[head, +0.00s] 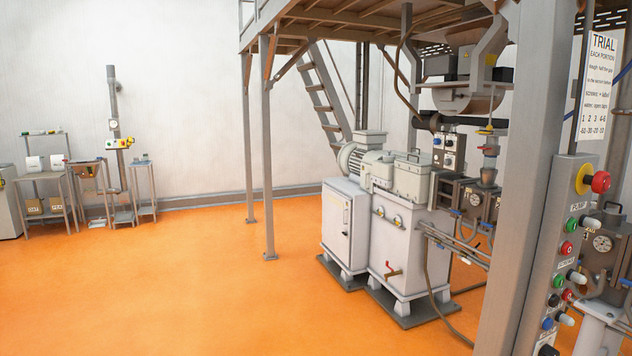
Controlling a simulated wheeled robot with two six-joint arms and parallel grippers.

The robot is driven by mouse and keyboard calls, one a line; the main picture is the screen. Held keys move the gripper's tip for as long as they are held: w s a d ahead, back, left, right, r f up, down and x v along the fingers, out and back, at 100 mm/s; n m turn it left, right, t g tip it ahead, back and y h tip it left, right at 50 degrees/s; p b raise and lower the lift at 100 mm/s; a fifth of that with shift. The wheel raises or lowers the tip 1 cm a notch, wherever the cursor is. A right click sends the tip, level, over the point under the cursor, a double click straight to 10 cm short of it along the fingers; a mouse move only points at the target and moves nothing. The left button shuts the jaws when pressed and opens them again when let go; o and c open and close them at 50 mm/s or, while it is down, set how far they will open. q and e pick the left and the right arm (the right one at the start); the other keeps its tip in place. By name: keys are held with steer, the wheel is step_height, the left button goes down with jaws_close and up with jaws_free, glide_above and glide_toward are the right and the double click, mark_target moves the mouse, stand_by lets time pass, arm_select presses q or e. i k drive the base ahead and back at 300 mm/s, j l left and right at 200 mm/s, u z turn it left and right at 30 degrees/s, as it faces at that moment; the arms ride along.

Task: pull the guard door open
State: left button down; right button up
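No part in the head view can be told for certain as the guard door. The twin-screw machine (400,235) stands right of centre on the orange floor, with a motor (352,160) on top. A white cabinet (340,236) at its left end has a front door with a small dark handle, and this door looks shut. The machine's right part is partly hidden behind a grey post (540,190). Neither of my grippers is in view.
A control panel (570,250) with a red stop button (600,182) is close on the right, under a trial sign (597,85). A platform on posts (268,150) with stairs (322,90) stands behind. Small tables (45,175) are far left. The orange floor at left and centre is clear.

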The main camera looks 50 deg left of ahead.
mark_target(364, 178)
steer(key=u, duration=1.4)
steer(key=i, duration=6.4)
steer(key=j+u, duration=0.1)
steer(key=u, duration=0.2)
steer(key=i, duration=0.05)
